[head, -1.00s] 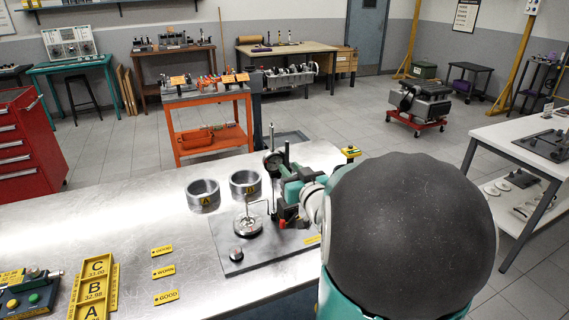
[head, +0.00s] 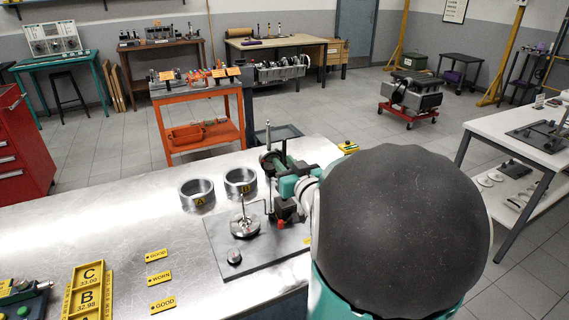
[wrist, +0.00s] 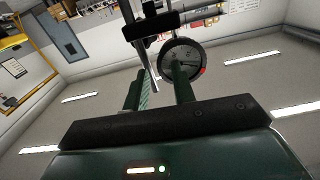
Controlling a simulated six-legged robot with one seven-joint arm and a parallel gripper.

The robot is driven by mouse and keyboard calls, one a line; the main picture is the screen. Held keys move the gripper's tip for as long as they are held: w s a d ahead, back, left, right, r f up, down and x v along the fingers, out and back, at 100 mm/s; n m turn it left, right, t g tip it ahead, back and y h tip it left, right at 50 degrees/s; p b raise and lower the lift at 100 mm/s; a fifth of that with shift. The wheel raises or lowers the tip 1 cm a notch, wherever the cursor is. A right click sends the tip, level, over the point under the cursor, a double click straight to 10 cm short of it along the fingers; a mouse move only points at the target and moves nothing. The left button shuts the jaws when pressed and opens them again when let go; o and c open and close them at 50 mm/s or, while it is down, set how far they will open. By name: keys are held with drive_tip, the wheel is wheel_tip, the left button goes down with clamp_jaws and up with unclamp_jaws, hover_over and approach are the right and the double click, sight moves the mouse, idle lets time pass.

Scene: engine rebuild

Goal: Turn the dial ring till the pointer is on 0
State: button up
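The dial gauge (wrist: 183,60) shows in the wrist view as a round grey face with a dark ring and a red patch on its lower right rim. Its pointer and numbers are too small to read. My gripper (wrist: 160,88) has its two green fingers apart with nothing visible between them. The right finger's tip overlaps the lower edge of the dial in the picture; I cannot tell whether they touch. A dark post and clamp rod stand just beyond the fingers. In the head view, the gauge (head: 271,160) is small and partly hidden by my arm.
The dark base plate (head: 225,250) of the stand lies on the steel bench (head: 120,225). Two metal rings (head: 197,194) stand behind it. Yellow tags (head: 158,279) and a yellow lettered tray (head: 70,300) lie to the left. An orange cart (head: 203,145) stands beyond the bench.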

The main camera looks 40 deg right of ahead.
clamp_jaws()
drive_tip(key=shift+w+r+n, duration=0.1)
drive_tip(key=shift+n, duration=0.2)
unclamp_jaws()
idle(0.3)
